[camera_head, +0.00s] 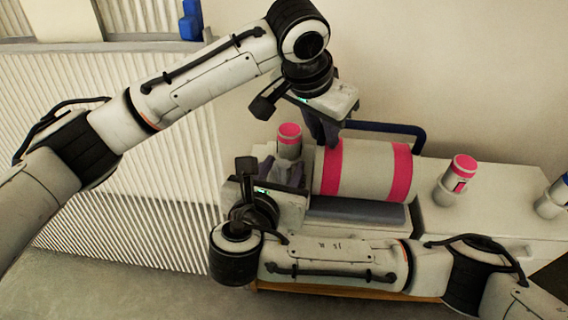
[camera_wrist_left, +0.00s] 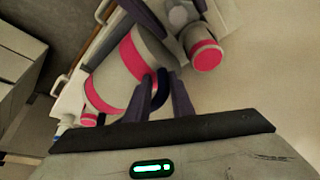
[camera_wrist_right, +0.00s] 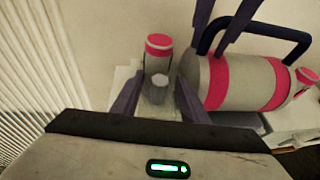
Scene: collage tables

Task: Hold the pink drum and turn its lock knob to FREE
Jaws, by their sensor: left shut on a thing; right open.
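The pink drum (camera_head: 366,170), a grey cylinder with pink bands, lies on its side on the white table. My left gripper (camera_head: 325,138) is shut on its dark blue handle (camera_head: 392,127), near the handle's left end. The handle also shows between the left fingers in the left wrist view (camera_wrist_left: 161,86). A small grey knob (camera_wrist_right: 158,82) is at the drum's left end in the right wrist view. My right gripper (camera_head: 281,174) is open there, its fingers either side of the knob. Contact and any FREE mark cannot be made out.
A pink-topped grey canister (camera_head: 289,140) stands just behind the right gripper. Another pink-marked canister (camera_head: 457,180) stands right of the drum, and a blue-topped one (camera_head: 554,196) at the right edge. The drum rests over a dark cradle (camera_head: 355,211). A ribbed wall is left.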

